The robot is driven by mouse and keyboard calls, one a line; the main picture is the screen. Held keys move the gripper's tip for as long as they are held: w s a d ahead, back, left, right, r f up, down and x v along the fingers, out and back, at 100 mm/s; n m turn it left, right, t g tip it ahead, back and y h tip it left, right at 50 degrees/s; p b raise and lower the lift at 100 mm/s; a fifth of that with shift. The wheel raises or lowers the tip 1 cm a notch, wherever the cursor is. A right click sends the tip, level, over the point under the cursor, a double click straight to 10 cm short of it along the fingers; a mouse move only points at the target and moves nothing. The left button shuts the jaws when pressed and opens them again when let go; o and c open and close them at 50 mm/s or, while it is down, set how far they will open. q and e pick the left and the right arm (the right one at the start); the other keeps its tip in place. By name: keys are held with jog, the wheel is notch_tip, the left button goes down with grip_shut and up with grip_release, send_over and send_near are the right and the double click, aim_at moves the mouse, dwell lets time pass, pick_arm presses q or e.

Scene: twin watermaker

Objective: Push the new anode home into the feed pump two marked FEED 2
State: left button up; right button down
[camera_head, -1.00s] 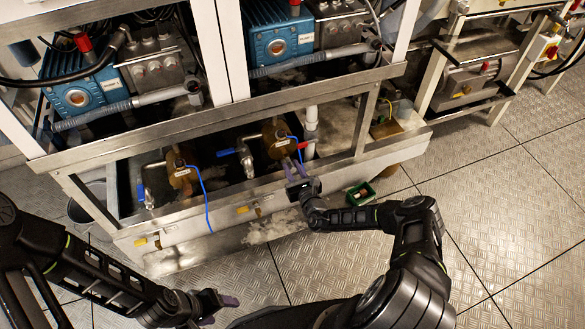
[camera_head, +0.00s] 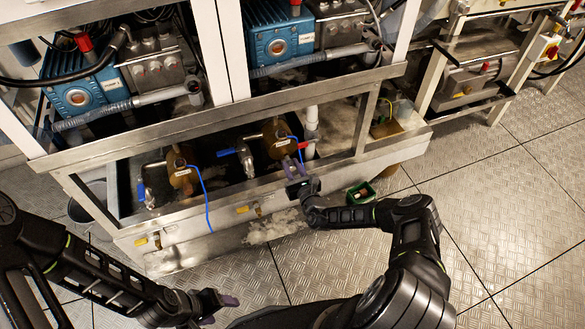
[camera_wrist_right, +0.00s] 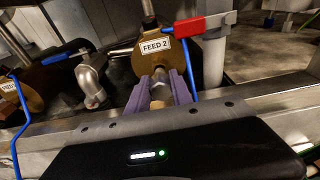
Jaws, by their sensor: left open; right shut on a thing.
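The brass feed pump two housing (camera_head: 279,137), labelled FEED 2 in the right wrist view (camera_wrist_right: 148,68), sits in the tray behind the front rail. My right gripper (camera_head: 297,164) is just in front of it. Its purple fingers (camera_wrist_right: 160,88) are shut on a short grey cylinder with a brownish near end, seemingly the new anode (camera_wrist_right: 159,92). The anode points at the housing's lower front; its far end meets or overlaps the housing, and I cannot tell how deep it sits. My left gripper (camera_head: 220,308) is open and empty, low over the floor.
A second brass housing (camera_head: 181,176) with a blue cable stands to the left. A red valve handle (camera_wrist_right: 205,25) and white pipe (camera_wrist_right: 214,60) are close right of feed pump two. The steel front rail (camera_wrist_right: 250,98) runs below the fingers. A green box (camera_head: 361,194) lies on the floor.

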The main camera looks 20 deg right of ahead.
aim_at(290, 161)
jog(key=shift+w+b, duration=0.7)
jog(key=shift+w, duration=0.9)
jog(key=c, duration=1.1)
grip_release()
jog(key=shift+o, duration=0.2)
jog(key=s+p, duration=0.1)
jog(key=s, duration=0.4)
jog(key=s+r+p, duration=0.1)
jog(key=s, duration=0.1)
jog(key=shift+s+r+p, duration=0.1)
jog(key=shift+s+p, duration=0.25)
jog(key=shift+a, duration=0.1)
